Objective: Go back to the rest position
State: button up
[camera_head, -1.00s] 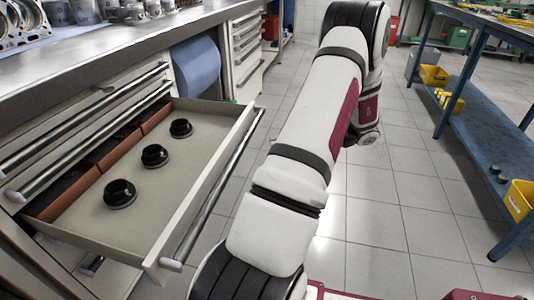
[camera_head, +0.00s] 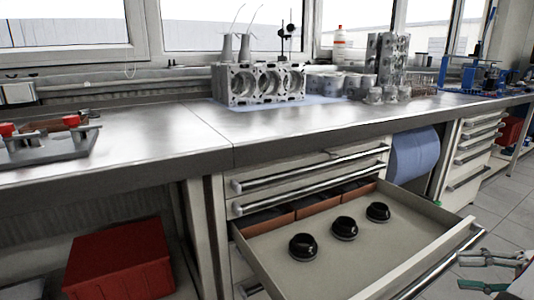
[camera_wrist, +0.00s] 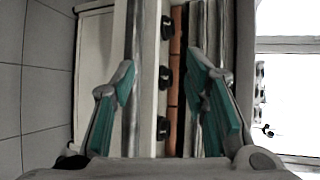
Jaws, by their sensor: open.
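My gripper (camera_head: 468,270) shows at the lower right edge of the head view, beside the open drawer's front. It is open and empty, with teal pads on its fingers. In the wrist view my gripper (camera_wrist: 165,78) has its fingers spread wide with nothing held. The open drawer (camera_head: 420,258) holds three black round parts in a row: a near one (camera_head: 303,246), a middle one (camera_head: 344,227) and a far one (camera_head: 378,211). In the wrist view the drawer appears between and beyond the fingers. Most of my arm is outside the head view.
The steel workbench (camera_head: 160,140) carries an engine block (camera_head: 258,84) and several metal parts. A red crate (camera_head: 120,262) stands under the bench at left. A blue paper roll (camera_head: 414,155) hangs beside the drawers. Tiled floor (camera_head: 510,205) is clear at right.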

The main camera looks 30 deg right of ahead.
jog(key=w+a+r+n+g+y, duration=0.1)
jog(key=w+a+r+n+g, duration=0.35)
jog(key=a, duration=0.65)
jog(key=w+a+r+n+g, duration=0.1)
jog(key=w+a+r+g, duration=0.5)
jog(key=w+a, duration=0.3)
jog(key=s+a+r+n+g+h, duration=0.1)
jog(key=s+a+n+g+h, duration=0.1)
jog(key=a, duration=0.5)
jog(key=s+a+r+n+g+h, duration=0.1)
jog(key=s+a, duration=0.2)
jog(key=a, duration=0.3)
jog(key=s+a+f+n+t+h, duration=0.1)
jog(key=s+a+f+n+h, duration=0.1)
jog(key=s+a+n+h, duration=0.35)
notch_tip(320, 180, up, 35)
jog(key=s+m+t+p, duration=0.1)
jog(key=t+p, duration=0.3)
jog(key=p, duration=2.9)
jog(key=shift+s+h, duration=0.35)
jog(key=shift+s, duration=0.5)
jog(key=shift+d+f+t, duration=0.1)
jog(key=shift+t, duration=0.15)
